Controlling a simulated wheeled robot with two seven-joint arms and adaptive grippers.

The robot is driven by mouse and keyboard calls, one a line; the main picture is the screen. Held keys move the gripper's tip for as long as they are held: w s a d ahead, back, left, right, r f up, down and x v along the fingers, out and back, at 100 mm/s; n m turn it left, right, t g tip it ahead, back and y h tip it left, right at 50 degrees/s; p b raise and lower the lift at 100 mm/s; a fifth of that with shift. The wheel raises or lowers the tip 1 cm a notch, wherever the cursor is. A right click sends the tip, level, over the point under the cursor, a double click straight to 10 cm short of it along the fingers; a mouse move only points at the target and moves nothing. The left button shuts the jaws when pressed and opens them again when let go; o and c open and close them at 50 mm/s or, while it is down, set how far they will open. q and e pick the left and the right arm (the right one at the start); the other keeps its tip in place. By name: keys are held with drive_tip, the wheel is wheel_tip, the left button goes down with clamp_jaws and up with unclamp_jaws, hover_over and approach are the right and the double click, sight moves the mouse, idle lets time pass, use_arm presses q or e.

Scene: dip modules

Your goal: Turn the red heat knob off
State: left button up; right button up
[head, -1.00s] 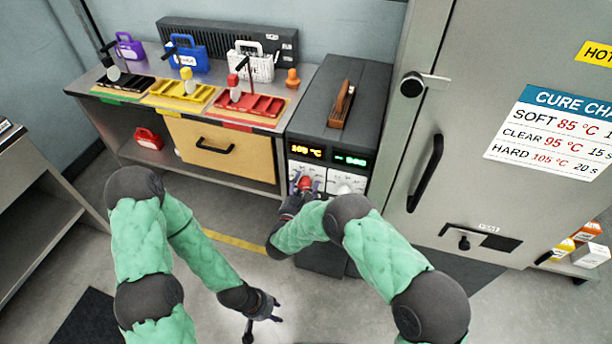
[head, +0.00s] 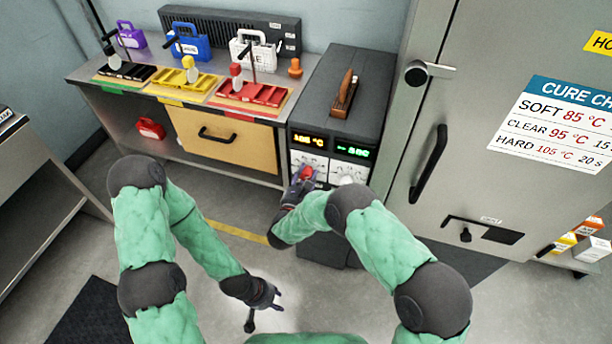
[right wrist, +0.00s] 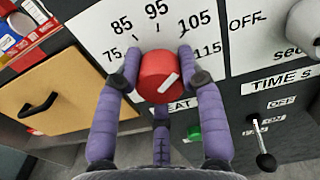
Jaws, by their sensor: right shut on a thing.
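The red heat knob (head: 306,173) is on the front of the dark grey box (head: 345,110). In the right wrist view the red knob (right wrist: 158,80) sits on a white dial plate marked 75 to 115; its white line lies on a slant, its upper end to the right. My right gripper (head: 300,183) is shut on the knob, and its purple fingers (right wrist: 158,62) lie on both sides of it. A third finger is below. The dial's off mark is not visible around the knob. My left gripper (head: 266,302) is open and empty, low over the floor.
A white knob (head: 347,180) and its dial are just right of the red one. The big grey cabinet (head: 480,90) stands close on the right.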

drive_tip(key=n+b, duration=0.1)
drive_tip(key=n, duration=0.2)
drive_tip(key=n+b, duration=0.2)
drive_tip(key=n, duration=0.2)
drive_tip(key=shift+r+n, duration=0.1)
drive_tip(key=shift+n, duration=0.2)
drive_tip(key=n, duration=0.3)
drive_tip(key=shift+n, duration=0.3)
drive_tip(key=n, duration=0.3)
drive_tip(key=shift+w+n+b, duration=0.1)
drive_tip(key=shift+n+b, duration=0.2)
drive_tip(key=n, duration=0.3)
drive_tip(key=shift+n, duration=0.4)
drive_tip(key=n+p, duration=0.1)
drive_tip(key=n, duration=0.3)
drive_tip(key=n+p, duration=0.1)
drive_tip(key=n, duration=0.4)
drive_tip(key=shift+n+p, duration=0.4)
drive_tip(key=shift+n, duration=1.3)
